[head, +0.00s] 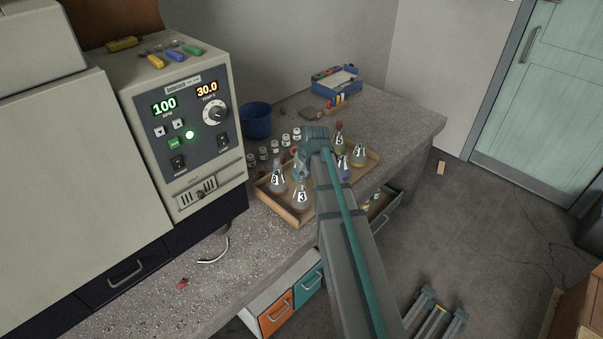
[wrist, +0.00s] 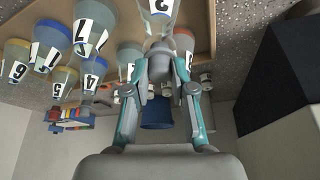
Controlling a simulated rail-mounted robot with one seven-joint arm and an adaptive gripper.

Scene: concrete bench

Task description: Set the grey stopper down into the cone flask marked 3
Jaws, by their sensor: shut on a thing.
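The cone flask marked 3 (head: 301,200) stands upright at the near corner of the wooden tray. My gripper (head: 301,172) is just above it in the head view. In the wrist view my gripper (wrist: 159,68) is shut on the grey stopper (wrist: 159,62), held between the fingertips. The stopper is hidden in the head view. A clear flask (wrist: 158,14) is cut off at the top edge of the wrist view, its neck close to the stopper. It appears to be flask 3. I cannot tell whether the stopper touches its mouth.
The tray (head: 275,208) holds several other numbered flasks, including one close by at the left (head: 277,176). Small white-labelled bottles (head: 276,146) stand behind the tray, with a blue cup (head: 257,122) beyond. The control-panel machine (head: 187,125) stands at the left.

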